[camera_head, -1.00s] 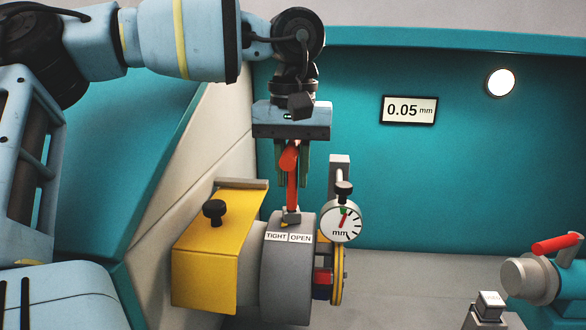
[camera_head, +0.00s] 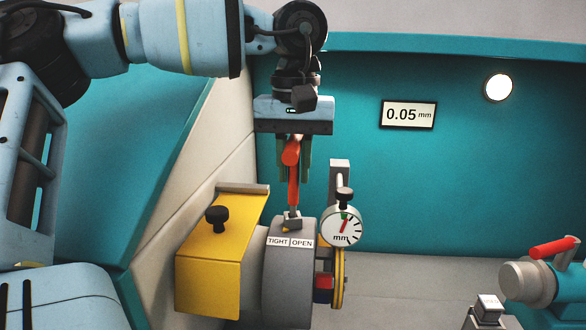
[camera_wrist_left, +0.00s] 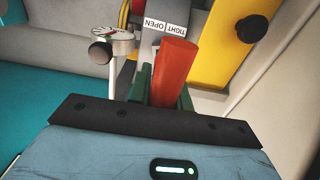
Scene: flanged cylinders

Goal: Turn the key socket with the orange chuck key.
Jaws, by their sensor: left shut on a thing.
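The orange-red chuck key (camera_head: 293,180) stands nearly upright above the grey chuck (camera_head: 288,275). Its lower end meets the dark key socket (camera_head: 291,221) on top of the chuck; how deep it sits I cannot tell. A small yellow mark shows at the socket's base, above the TIGHT and OPEN labels (camera_head: 290,242). My left gripper (camera_head: 293,165) comes from above and is shut on the key, its green fingers on either side. The left wrist view shows the key (camera_wrist_left: 175,75) between the fingers, its handle hiding the socket. My right gripper is not in view.
A dial gauge (camera_head: 342,226) on a post stands close right of the chuck. A yellow guard (camera_head: 210,255) with a black knob is at its left. A teal unit with a red lever (camera_head: 555,247) stands at far right.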

